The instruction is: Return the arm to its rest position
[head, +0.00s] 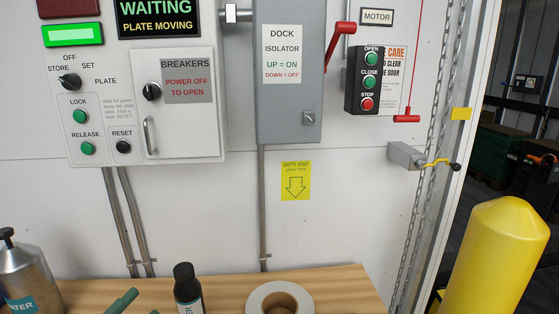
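Neither of my arms or grippers shows in the head view. The wall in front holds a control panel (100,160) with a knob at STORE/SET/PLATE, green LOCK and RELEASE buttons and a black RESET button. The sign above it (158,17) reads WAITING, PLATE MOVING, and a green lamp (73,34) is lit beside it. The grey dock isolator box (288,110) has a red lever (340,43) on its right side, slanting upward. The breakers door (182,125) looks shut.
A wooden bench (345,282) runs along the bottom, bearing a metal bottle (25,275), a black-capped bottle (187,290) and a tape roll (280,298). A yellow bollard (495,255) stands at the right. A motor button box (370,80) and a latch with yellow handle (410,157) are beside the doorway.

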